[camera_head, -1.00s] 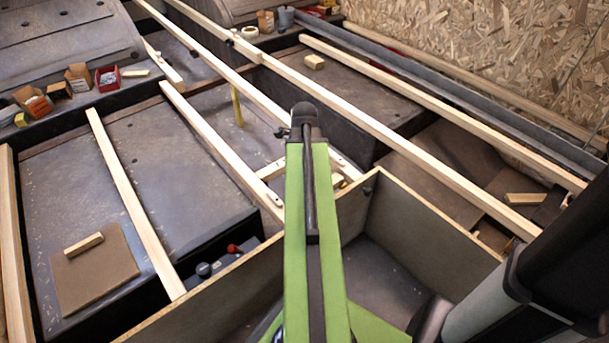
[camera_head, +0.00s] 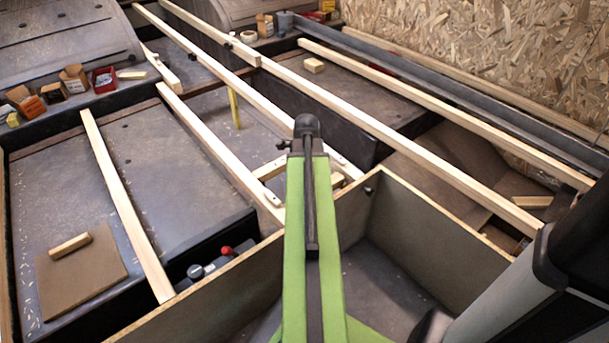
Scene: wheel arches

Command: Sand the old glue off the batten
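Several long pale wooden battens run across the frame: one at the left (camera_head: 125,205), one left of my arm (camera_head: 215,146), a long one through the middle (camera_head: 375,122) and one farther right (camera_head: 450,115). I cannot make out old glue on any of them, nor tell which is the task's batten. A small wooden block (camera_head: 70,245) lies on a flat brown square sheet (camera_head: 85,275) at the lower left; I cannot tell whether either is for sanding. My green arm reaches up the middle; its end hides my gripper, whose hold is not visible.
An open wooden-walled bay (camera_head: 420,215) surrounds my arm at the front. Grey wheel arches (camera_head: 70,45) stand at the back. Small boxes (camera_head: 75,78) and a red tray (camera_head: 104,79) sit at the upper left. A chipboard wall (camera_head: 480,60) closes the right side.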

